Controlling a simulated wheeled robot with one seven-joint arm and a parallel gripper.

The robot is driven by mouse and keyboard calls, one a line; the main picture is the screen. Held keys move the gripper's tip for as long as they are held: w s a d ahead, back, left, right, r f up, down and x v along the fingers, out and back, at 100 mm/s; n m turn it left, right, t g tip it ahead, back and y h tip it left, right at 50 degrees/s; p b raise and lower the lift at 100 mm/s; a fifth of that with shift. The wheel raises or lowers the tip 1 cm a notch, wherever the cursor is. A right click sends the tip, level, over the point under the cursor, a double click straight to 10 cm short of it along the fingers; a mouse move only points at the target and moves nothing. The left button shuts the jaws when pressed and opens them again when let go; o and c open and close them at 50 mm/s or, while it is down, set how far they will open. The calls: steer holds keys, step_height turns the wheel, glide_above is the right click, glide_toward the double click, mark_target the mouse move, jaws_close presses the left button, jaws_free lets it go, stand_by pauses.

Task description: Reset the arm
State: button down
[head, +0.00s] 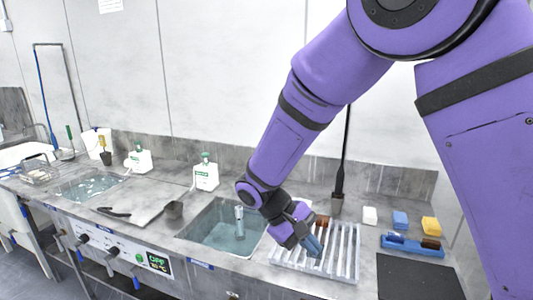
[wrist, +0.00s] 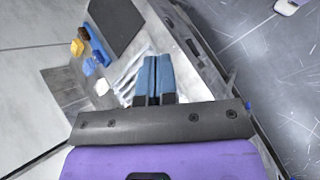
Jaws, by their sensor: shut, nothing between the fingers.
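My purple arm reaches in from the upper right in the head view. My gripper (head: 314,246) hangs over the white slotted rack (head: 342,262) on the counter, its blue fingers pointing down. In the wrist view my gripper (wrist: 157,62) shows its two blue fingers side by side, shut with nothing between them. The rack (wrist: 130,76) lies beyond the fingers there. A reddish-brown item (head: 322,222) lies at the rack's back edge, partly hidden by my gripper. I cannot tell whether my gripper touches the rack.
A sink with water (head: 222,238) is left of the rack. A dark mat (head: 418,279) lies to the right, with a blue tray (head: 412,248) behind it. Yellow (head: 431,226), blue (head: 400,219) and white (head: 370,215) blocks stand near the wall. White bottles (head: 206,176) stand at the back.

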steer(key=s+d+r+m+y, duration=0.2)
steer(key=d+r+y, duration=0.1)
steer(key=d+r, duration=0.45)
steer(key=s+d+r+m+t+y, duration=0.4)
steer(key=s+d+r+t, duration=0.4)
steer(key=s+d+r, duration=0.5)
steer(key=s+y, duration=0.1)
steer(key=s, duration=0.1)
steer(key=shift+s+r, duration=0.25)
steer(key=shift+s, duration=0.15)
